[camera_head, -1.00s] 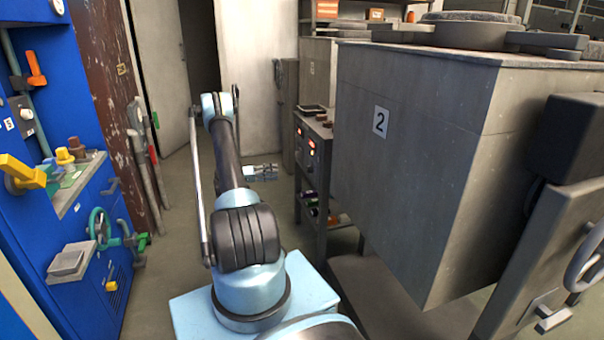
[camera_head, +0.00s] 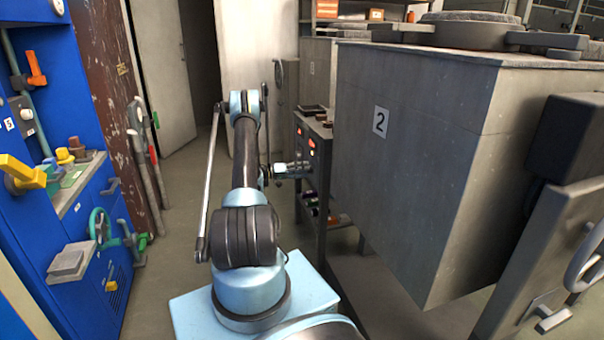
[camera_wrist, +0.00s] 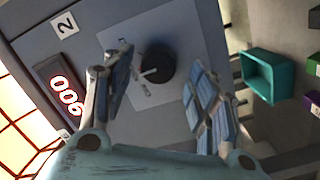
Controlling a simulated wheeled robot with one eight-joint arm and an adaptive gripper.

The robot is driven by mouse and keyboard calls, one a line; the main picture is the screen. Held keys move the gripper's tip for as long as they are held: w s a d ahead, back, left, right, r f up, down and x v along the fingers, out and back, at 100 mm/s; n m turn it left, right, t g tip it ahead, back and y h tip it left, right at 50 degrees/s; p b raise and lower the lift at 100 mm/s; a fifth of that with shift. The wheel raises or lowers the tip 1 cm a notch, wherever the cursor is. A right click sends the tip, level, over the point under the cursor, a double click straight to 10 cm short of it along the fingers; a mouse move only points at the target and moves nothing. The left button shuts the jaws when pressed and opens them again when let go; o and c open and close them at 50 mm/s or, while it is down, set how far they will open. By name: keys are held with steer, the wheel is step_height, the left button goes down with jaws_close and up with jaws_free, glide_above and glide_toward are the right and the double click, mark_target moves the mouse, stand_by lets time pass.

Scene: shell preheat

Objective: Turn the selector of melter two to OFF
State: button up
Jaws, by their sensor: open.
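The selector (camera_wrist: 157,68) is a dark round knob with a pale pointer, set on a light square plate in the wrist view. A label "2" (camera_wrist: 65,23) and a lit red display (camera_wrist: 66,95) are on the same panel, to its left. My gripper (camera_wrist: 158,62) is open, one finger on each side of the knob. I cannot tell whether the fingers touch it or how far the tips are from the panel. In the head view my gripper (camera_head: 290,169) is at the front of the control cabinet (camera_head: 312,152); the knob is hidden there.
A large grey block marked 2 (camera_head: 412,175) stands close on the right of the cabinet. A teal open bin (camera_wrist: 272,76) is right of the fingers in the wrist view. A blue workbench (camera_head: 75,215) stands at the left, with clear floor between.

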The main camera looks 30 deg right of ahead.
steer(key=shift+s+d, duration=0.15)
steer(key=shift+d, duration=0.25)
steer(key=c, duration=1.1)
steer(key=shift+a, duration=0.25)
steer(key=shift+d, duration=0.1)
steer(key=shift+o, duration=0.2)
steer(key=n, duration=0.3)
steer(key=shift+d+f, duration=0.1)
steer(key=n+h, duration=0.1)
steer(key=n, duration=0.5)
steer(key=shift+f, duration=0.15)
steer(key=shift+n, duration=0.3)
